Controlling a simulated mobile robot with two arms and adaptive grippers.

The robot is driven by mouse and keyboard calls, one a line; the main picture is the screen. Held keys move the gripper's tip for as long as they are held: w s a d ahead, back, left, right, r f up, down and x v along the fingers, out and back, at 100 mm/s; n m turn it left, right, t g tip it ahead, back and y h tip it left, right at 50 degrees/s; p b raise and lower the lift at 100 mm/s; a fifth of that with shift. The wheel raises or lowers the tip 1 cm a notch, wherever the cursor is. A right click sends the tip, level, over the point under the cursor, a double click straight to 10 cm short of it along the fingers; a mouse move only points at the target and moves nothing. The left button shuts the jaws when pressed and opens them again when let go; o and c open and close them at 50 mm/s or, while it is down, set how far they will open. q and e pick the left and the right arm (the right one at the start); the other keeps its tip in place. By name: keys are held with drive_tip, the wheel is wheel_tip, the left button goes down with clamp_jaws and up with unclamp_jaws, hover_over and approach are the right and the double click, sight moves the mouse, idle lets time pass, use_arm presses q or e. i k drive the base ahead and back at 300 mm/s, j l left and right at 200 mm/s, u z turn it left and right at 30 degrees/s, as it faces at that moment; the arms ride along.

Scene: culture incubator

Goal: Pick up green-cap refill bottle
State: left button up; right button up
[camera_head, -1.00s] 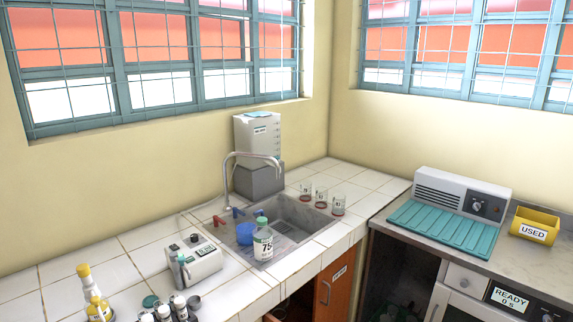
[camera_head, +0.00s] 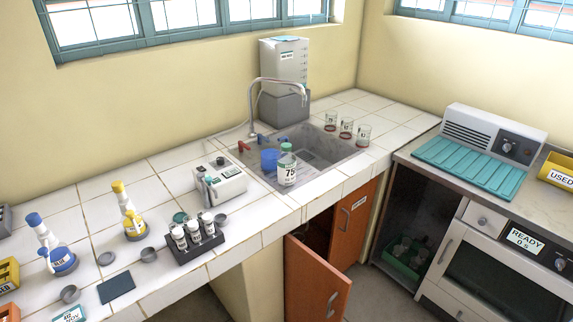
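A clear bottle with a green cap and a white label reading 75 (camera_head: 288,170) stands upright at the front edge of the sink (camera_head: 330,158). It looks to be on the counter rim, with the blue cup (camera_head: 269,160) just behind it to the left. Neither of my grippers shows in the head view, so their positions and state cannot be seen.
A white device (camera_head: 222,182) stands left of the bottle, and a dark rack of vials (camera_head: 195,240) is nearer. Blue (camera_head: 60,255) and yellow (camera_head: 130,220) wash bottles stand farther left. Three glasses (camera_head: 346,128) stand right of the sink. An orange cabinet door (camera_head: 318,285) hangs open below.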

sight(285, 162)
drive_tip(key=i+j+u, duration=0.35)
drive_tip(key=i+u, duration=0.4)
drive_tip(key=i, duration=0.15)
